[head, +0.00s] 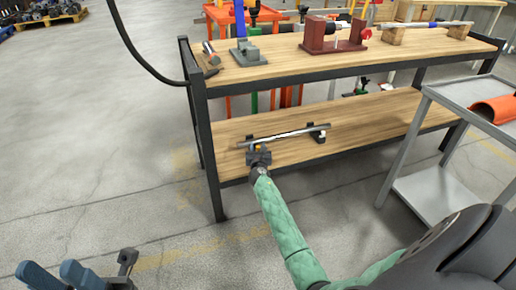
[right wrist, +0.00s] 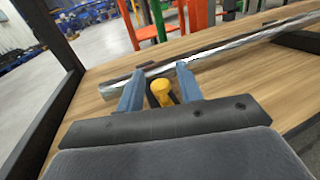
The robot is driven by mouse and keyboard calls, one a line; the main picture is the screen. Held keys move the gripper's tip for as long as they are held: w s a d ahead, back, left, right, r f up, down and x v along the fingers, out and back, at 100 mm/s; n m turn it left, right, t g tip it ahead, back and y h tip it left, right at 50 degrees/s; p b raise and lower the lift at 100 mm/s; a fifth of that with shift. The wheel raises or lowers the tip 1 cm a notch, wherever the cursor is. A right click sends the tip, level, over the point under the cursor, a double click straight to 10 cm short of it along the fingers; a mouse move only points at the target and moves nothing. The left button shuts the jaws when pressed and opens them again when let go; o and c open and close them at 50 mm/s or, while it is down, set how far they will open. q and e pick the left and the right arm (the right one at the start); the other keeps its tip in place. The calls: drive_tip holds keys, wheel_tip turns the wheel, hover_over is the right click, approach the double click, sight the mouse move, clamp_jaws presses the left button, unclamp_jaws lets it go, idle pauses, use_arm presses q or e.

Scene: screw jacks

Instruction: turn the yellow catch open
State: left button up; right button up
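The yellow catch (right wrist: 162,93) is a small knob with a rounded head, beside a long metal bar (right wrist: 215,52) on the lower shelf. In the head view the catch (head: 258,149) is a tiny yellow spot at my right gripper (head: 257,152). In the right wrist view the blue fingers of my right gripper (right wrist: 160,86) stand apart, one on each side of the catch. Contact with the catch cannot be told. My left gripper (head: 52,270) is at the bottom left of the head view, its blue fingers apart and empty.
The bar (head: 285,136) has a dark support (head: 317,132) near its right end. The wooden upper shelf (head: 290,56) hangs above, holding a grey jack (head: 245,52) and a red jack (head: 333,35). A grey cart (head: 440,200) stands to the right.

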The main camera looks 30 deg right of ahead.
clamp_jaws()
